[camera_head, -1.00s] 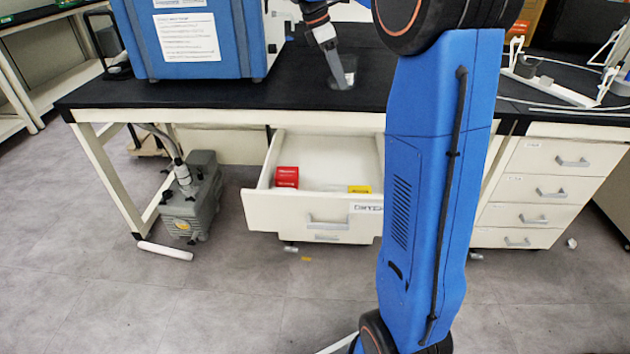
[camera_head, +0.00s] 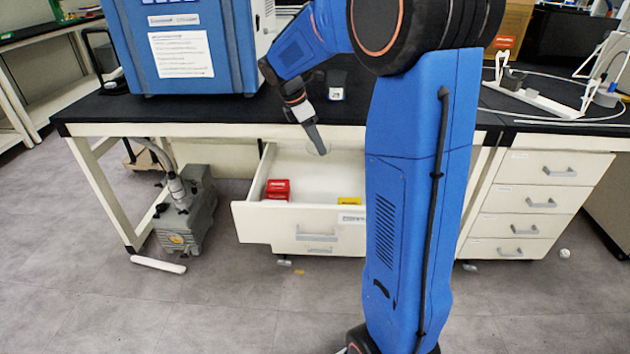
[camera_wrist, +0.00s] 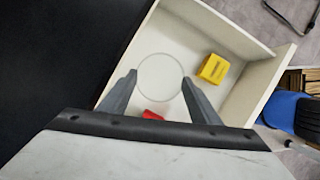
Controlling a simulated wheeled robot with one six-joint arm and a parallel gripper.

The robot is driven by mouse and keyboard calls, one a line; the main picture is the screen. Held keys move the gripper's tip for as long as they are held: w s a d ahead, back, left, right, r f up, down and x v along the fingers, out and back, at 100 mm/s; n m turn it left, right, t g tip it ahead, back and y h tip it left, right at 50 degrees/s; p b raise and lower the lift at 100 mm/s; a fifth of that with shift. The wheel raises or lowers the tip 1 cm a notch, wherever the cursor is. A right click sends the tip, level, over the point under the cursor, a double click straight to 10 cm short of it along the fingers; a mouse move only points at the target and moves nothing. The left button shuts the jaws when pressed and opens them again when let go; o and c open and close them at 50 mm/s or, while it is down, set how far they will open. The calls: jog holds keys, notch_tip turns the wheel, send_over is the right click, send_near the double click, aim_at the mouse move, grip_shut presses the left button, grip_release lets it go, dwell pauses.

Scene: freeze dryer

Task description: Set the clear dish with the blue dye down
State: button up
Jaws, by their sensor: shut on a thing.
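The clear dish (camera_wrist: 161,76) shows in the wrist view as a round, see-through ring between my two fingertips. No blue dye can be made out in it. My gripper (camera_wrist: 158,84) is shut on the dish. In the head view my gripper (camera_head: 319,146) points down over the open white drawer (camera_head: 277,228), near its back edge and the bench front. The dish (camera_head: 322,148) is faint there. The drawer floor shows beneath the dish in the wrist view, but I cannot tell how high the dish is above it.
A red box (camera_head: 277,189) lies at the drawer's left, and a yellow box (camera_head: 348,201) lies toward its front right. The black bench top (camera_head: 230,108) carries a blue machine (camera_head: 180,50) and a small dark labelled cup (camera_head: 335,92). The drawer floor between the boxes is clear.

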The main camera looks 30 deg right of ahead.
notch_tip(320, 180, down, 16)
jog(key=shift+r, duration=0.2)
dwell(0.4)
jog(key=shift+f, duration=0.1)
jog(key=o, duration=1.1)
jog(key=s+v, duration=0.1)
jog(key=v, duration=1)
jog(key=s+a+r+m+t+y, duration=0.1)
jog(key=s+a+r+m, duration=0.25)
jog(key=s+r, duration=0.3)
jog(key=s+a+m+t+y, duration=0.1)
jog(key=s+m, duration=0.3)
jog(key=s, duration=0.4)
jog(key=s+a+m+t+y, duration=0.1)
jog(key=s+a+m, duration=0.3)
jog(key=s, duration=0.5)
jog(key=s+a+m+t+y, duration=0.1)
jog(key=s+a+m+t, duration=0.1)
jog(key=s, duration=0.6)
jog(key=shift+s+a+f+m, duration=0.15)
jog(key=shift+a+m, duration=0.1)
jog(key=shift+m, duration=0.3)
jog(key=shift+s+a+f+m, duration=0.15)
jog(key=shift+a+m, duration=0.1)
jog(key=shift+m, duration=0.25)
